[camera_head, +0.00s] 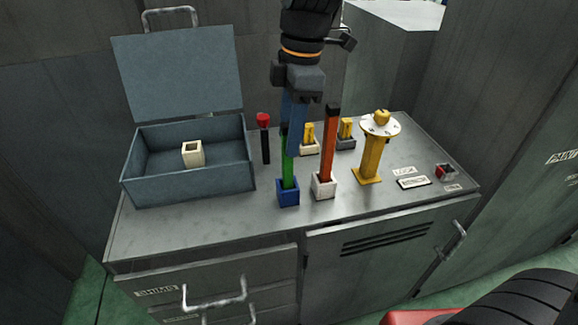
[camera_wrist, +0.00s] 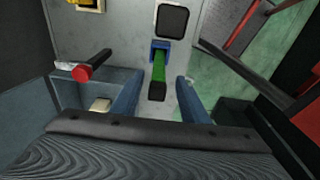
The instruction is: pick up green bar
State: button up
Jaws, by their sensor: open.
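The green bar (camera_head: 288,168) stands upright in a blue square holder (camera_head: 288,194) on the grey cabinet top, in the head view. Its upper part is partly hidden by my gripper. In the wrist view the green bar (camera_wrist: 158,72) has a dark tip and shows between and beyond the fingers, with the blue holder (camera_wrist: 159,45) at its base. My gripper (camera_head: 292,125) hangs down over the bar's upper end. In the wrist view my gripper (camera_wrist: 157,98) is open, one blue finger on each side of the bar's dark end. I cannot tell whether a finger touches it.
An orange bar (camera_head: 330,145) stands close to the right in a white holder (camera_head: 323,188). A black post with a red knob (camera_head: 263,120) is behind to the left. An open blue box (camera_head: 135,165) is at left, a yellow stand (camera_head: 369,160) at right. The front cabinet top is clear.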

jog(key=p, duration=0.2)
send_over(283, 179)
jog(key=shift+w+d+f, duration=0.1)
jog(key=shift+d+f, duration=0.05)
jog(key=shift+f, duration=1.75)
jog(key=shift+w+d+f, duration=0.1)
jog(key=shift+d+f, duration=0.05)
jog(key=shift+f, duration=1.7)
jog(key=shift+c, duration=0.2)
grip_shut()
